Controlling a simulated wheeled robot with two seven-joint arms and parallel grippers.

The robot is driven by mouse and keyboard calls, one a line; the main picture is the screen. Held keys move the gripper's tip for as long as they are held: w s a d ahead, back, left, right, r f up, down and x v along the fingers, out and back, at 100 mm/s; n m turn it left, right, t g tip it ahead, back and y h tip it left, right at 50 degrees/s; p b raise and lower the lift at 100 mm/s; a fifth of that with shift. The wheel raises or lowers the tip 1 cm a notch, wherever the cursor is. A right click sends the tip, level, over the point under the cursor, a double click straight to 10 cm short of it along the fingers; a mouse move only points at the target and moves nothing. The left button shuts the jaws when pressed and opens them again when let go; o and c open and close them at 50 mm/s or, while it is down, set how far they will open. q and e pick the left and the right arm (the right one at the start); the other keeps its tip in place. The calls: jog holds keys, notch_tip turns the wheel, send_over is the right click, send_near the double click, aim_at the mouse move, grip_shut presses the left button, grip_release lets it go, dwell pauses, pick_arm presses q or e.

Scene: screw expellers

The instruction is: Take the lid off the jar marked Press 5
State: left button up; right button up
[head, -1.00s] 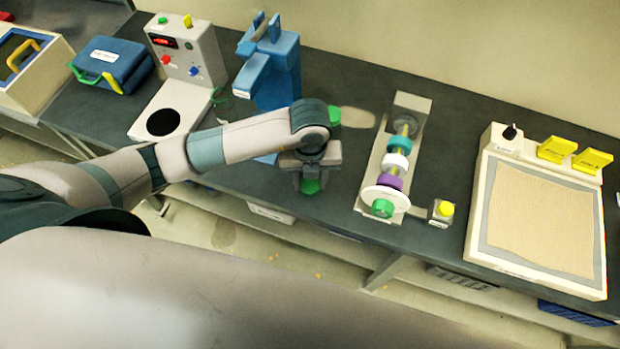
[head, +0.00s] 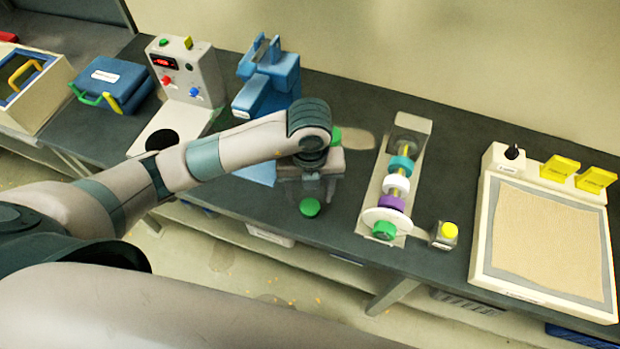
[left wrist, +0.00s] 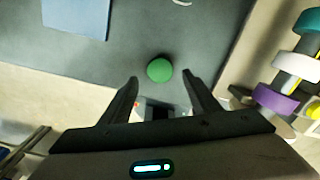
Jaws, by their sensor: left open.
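A round green lid (head: 309,207) is near the bench's front edge in the head view. It also shows in the left wrist view (left wrist: 160,69), seen from above, just beyond and between my open fingertips. I see no jar body clearly under it, and no Press 5 marking is readable. My left gripper (head: 312,182) is just behind the lid in the head view, fingers partly hidden by my wrist. In the left wrist view the gripper (left wrist: 160,77) is open and empty. Another green round thing (head: 336,136) is partly hidden behind my wrist. My right gripper is out of view.
A screw expeller (head: 414,133) with coloured rings stands right of the gripper, a small yellow-button box (head: 446,233) beside it. A sand tray (head: 545,240) is at the right. A blue stand (head: 270,80), control box (head: 187,75) and blue case (head: 115,78) are left.

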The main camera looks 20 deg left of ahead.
aim_at(310, 206)
pick_arm(q)
notch_tip(310, 206, up, 7)
dwell(0.4)
jog(key=shift+r, duration=0.1)
dwell(0.8)
